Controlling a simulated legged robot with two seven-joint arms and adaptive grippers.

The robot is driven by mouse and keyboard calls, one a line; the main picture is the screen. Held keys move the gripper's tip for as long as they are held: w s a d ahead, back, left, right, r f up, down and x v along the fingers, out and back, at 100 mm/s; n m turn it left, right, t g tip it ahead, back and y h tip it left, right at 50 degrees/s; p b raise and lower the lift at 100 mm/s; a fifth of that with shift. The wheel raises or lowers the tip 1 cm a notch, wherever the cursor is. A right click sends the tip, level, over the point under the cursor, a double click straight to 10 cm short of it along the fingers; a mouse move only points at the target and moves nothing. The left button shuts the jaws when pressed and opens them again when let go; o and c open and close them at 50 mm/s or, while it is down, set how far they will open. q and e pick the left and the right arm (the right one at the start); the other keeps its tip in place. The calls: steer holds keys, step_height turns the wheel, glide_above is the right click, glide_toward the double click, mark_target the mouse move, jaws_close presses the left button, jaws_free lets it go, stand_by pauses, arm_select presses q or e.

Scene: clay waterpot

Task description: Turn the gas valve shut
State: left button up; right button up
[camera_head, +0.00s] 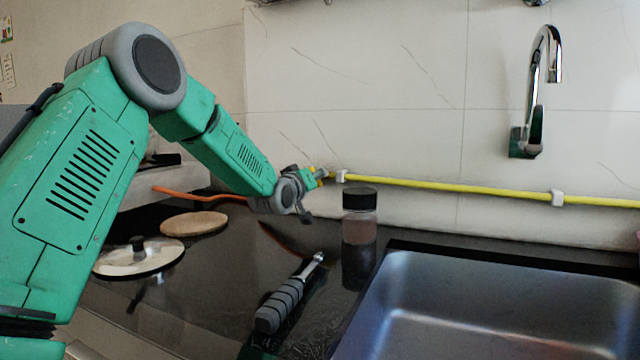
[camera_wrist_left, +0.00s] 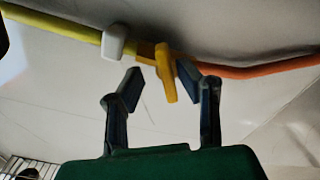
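The yellow gas valve (camera_wrist_left: 165,72) sits on the pipe along the wall, and its handle points out toward the wrist camera. In the head view a small part of the valve (camera_head: 321,173) shows just beyond my left gripper (camera_head: 307,190). In the left wrist view my left gripper (camera_wrist_left: 160,78) is open, with one finger on each side of the handle. A gap shows on both sides; whether the handle lies fully between the fingertips in depth I cannot tell. My right gripper is in neither view.
A yellow pipe (camera_head: 440,185) runs right along the wall in white clips; an orange hose (camera_head: 200,194) runs left.

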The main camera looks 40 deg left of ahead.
arm_select(q)
steer(key=shift+w+a, duration=0.3)
steer(key=shift+a, duration=0.1)
steer(key=shift+w+a+f, duration=0.15)
steer(key=shift+a, duration=0.05)
steer(key=shift+d, duration=0.2)
jaws_close()
steer(key=shift+d+r+m+p, duration=0.1)
steer(key=shift+r+m+p, duration=0.15)
steer(key=shift+m+p, duration=1.05)
steer(key=shift+f+m+p, duration=0.1)
steer(key=shift+m+p, duration=0.85)
steer(key=shift+m, duration=0.85)
steer(key=shift+d, duration=0.1)
